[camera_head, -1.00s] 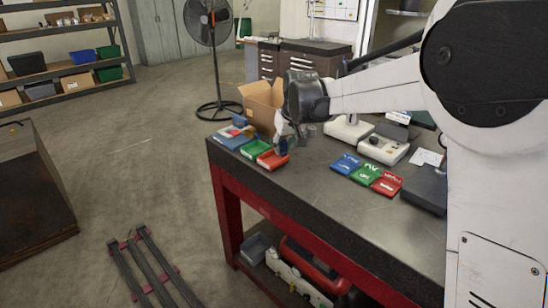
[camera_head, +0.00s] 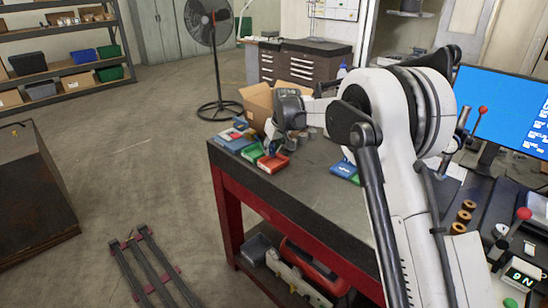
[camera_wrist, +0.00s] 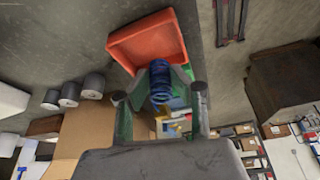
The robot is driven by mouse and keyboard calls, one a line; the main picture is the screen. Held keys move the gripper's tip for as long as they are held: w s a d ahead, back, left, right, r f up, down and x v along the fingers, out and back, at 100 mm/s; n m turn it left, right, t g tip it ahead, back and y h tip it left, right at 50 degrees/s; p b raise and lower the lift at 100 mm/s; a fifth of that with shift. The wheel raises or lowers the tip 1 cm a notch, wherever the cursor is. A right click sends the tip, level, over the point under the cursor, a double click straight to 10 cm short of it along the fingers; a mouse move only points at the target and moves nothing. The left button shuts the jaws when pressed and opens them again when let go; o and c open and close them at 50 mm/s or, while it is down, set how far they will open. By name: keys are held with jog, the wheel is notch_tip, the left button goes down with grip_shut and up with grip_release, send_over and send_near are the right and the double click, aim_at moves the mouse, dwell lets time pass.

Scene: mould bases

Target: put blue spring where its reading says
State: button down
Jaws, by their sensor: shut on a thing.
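My gripper (camera_wrist: 160,92) is shut on the blue spring (camera_wrist: 159,78), a dark blue coil between its fingers in the wrist view. In the head view, my gripper (camera_head: 271,142) is over the trays at the table's far left corner; the spring is too small to make out there. The red tray (camera_wrist: 140,38) lies just beyond the spring in the wrist view. The blue tray (camera_head: 228,141), green tray (camera_head: 251,153) and red tray (camera_head: 272,164) stand side by side. A small display (camera_head: 521,277) at lower right appears to read 9 N.
A cardboard box (camera_head: 258,103) stands behind the trays. A blue card (camera_head: 343,168) and a green card lie beside my arm, partly hidden. A red-knobbed lever device and a monitor (camera_head: 510,105) are at right. The table's front middle (camera_head: 300,195) is clear.

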aim_at(272, 164)
jog(key=shift+w+d+f, duration=0.35)
jog(key=shift+w+f, duration=0.15)
jog(key=shift+w, duration=0.15)
jog(key=shift+f+p, duration=0.35)
jog(key=shift+f, duration=1.5)
jog(key=shift+f, duration=0.2)
jog(key=c, duration=1.5)
grip_release()
